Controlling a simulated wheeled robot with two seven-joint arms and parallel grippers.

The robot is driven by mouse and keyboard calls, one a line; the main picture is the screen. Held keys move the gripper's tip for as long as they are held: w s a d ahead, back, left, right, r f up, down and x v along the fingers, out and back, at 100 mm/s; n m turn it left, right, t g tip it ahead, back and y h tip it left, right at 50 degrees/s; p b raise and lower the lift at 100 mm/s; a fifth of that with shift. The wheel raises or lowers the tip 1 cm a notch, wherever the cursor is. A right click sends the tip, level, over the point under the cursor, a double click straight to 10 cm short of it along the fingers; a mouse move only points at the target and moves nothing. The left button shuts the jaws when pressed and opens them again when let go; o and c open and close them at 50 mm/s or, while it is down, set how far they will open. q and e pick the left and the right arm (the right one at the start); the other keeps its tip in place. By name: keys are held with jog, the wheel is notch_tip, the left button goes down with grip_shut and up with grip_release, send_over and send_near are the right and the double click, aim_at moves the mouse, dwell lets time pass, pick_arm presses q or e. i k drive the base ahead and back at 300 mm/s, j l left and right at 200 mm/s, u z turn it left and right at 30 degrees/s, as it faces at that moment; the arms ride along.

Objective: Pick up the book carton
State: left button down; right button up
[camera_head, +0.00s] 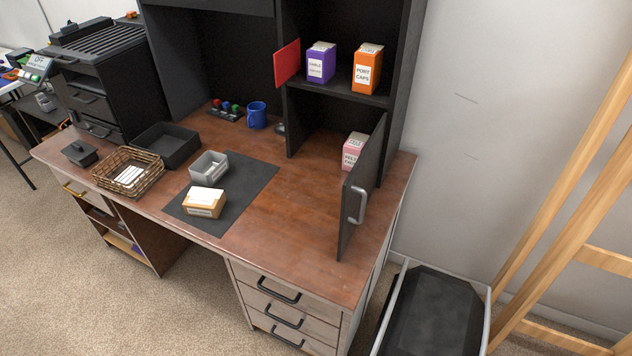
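No carton in view is legibly marked as the book carton. A small tan carton (204,210) with a white label and white cards on top sits on the dark mat (256,179) on the desk. A purple carton (321,66) and an orange carton (366,73) labelled PORT CAPS stand on the hutch shelf. A pink carton (353,147) stands in the lower compartment, partly hidden by the open door. A flat red panel or book (287,62) stands at the shelf's left edge. Neither of my grippers is in view.
The open dark cabinet door (360,192) juts over the right of the desk. A grey bin (208,168), wicker basket (128,172), black tray (166,146) and blue mug (257,115) stand on the desk. A black-topped cart (432,312) and wooden ladder-like frame (575,190) stand right.

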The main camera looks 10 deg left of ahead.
aim_at(200, 201)
jog(key=i+j, duration=0.3)
jog(key=j, duration=0.2)
jog(key=i+j+u, duration=0.1)
jog(key=i+j, duration=0.2)
jog(key=j, duration=0.2)
jog(key=i+j, duration=0.3)
jog(key=j, duration=0.2)
jog(key=u, duration=0.05)
